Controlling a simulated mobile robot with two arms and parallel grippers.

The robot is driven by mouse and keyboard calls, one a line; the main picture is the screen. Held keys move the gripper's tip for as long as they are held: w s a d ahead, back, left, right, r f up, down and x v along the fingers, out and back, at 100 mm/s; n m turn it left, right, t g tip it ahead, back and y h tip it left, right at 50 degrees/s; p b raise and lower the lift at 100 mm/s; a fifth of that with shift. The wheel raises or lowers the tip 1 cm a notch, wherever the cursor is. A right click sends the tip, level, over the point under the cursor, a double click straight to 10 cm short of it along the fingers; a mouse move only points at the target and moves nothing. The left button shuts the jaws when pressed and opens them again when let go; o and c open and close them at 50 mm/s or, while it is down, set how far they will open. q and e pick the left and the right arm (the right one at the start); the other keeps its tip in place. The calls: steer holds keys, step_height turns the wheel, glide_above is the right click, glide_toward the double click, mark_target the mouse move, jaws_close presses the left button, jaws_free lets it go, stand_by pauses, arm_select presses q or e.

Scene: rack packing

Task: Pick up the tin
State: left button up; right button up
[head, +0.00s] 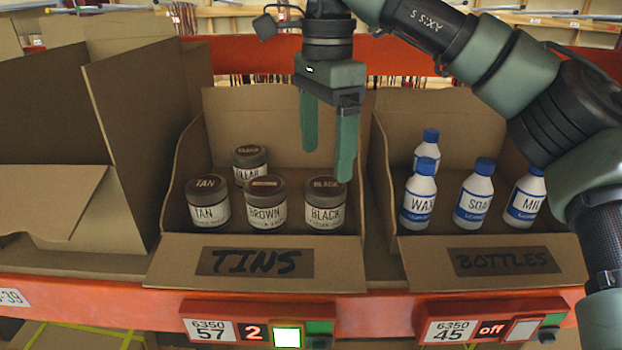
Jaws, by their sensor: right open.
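Several tins with brown lids stand upright in the cardboard bin labelled TINS (165,262). In the front row are the TAN tin (209,212), the BROWN tin (266,215) and the BLACK tin (325,215). The CLEAR tin (246,173) stands behind, partly hidden by the front row. My right gripper (328,165) points down over the bin, open and empty, its green fingers apart. Its fingertips appear above and behind the BLACK tin; whether one touches the lid I cannot tell. My left gripper is not in view.
A BOTTLES bin (425,262) with several white, blue-capped bottles (474,196) stands to the right. Open cardboard boxes (125,150) stand to the left.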

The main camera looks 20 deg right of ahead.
mark_target(326, 184)
steer(key=shift+s+f+p, duration=0.75)
steer(key=shift+s+f, duration=0.2)
steer(key=shift+f, duration=0.1)
step_height(326, 184, down, 2)
steer(key=shift+w+f+p, duration=0.1)
steer(key=shift+f+p, duration=0.15)
steer(key=shift+p, duration=0.85)
steer(key=f, duration=0.2)
steer(key=shift+w+a+f, duration=0.1)
steer(key=shift+w+f, duration=0.1)
steer(key=shift+f, duration=0.15)
steer(key=c, duration=0.5)
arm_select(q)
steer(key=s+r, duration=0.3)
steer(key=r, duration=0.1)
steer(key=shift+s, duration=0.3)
arm_select(e)
steer(key=c, duration=1.1)
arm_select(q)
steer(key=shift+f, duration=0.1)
arm_select(e)
steer(key=shift+o, duration=0.2)
steer(key=shift+r, duration=0.1)
